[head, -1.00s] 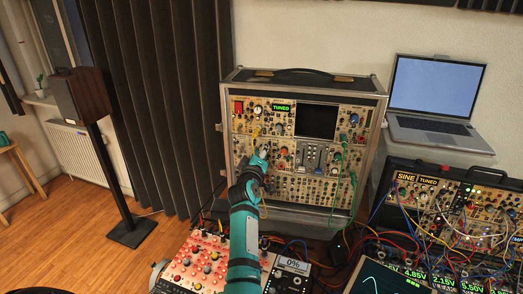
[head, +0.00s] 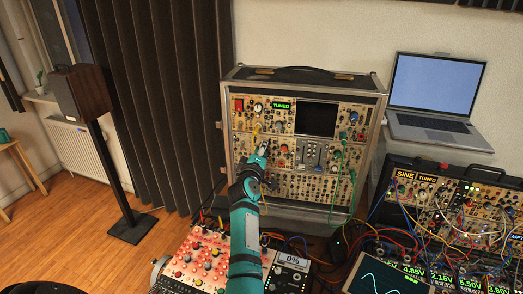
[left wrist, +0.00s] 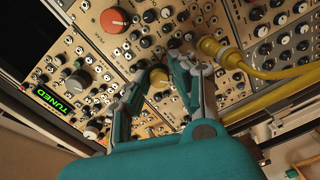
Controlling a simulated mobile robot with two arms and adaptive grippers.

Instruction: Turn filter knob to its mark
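The upright synth case (head: 378,140) stands against the wall, its panel full of knobs. My left gripper (head: 264,146) reaches the left-middle of this panel. In the left wrist view, the two fingers of my left gripper (left wrist: 157,72) are apart, on either side of a small yellowish knob (left wrist: 159,78). I cannot tell whether either finger touches it. No filter label or mark is readable, so I cannot tell which knob is the filter knob. My right gripper is in neither view.
A yellow cable plug (left wrist: 222,52) sits close right of the fingers. A large orange-red knob (left wrist: 115,20) is nearby. A green display (head: 282,106) reads TUNED.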

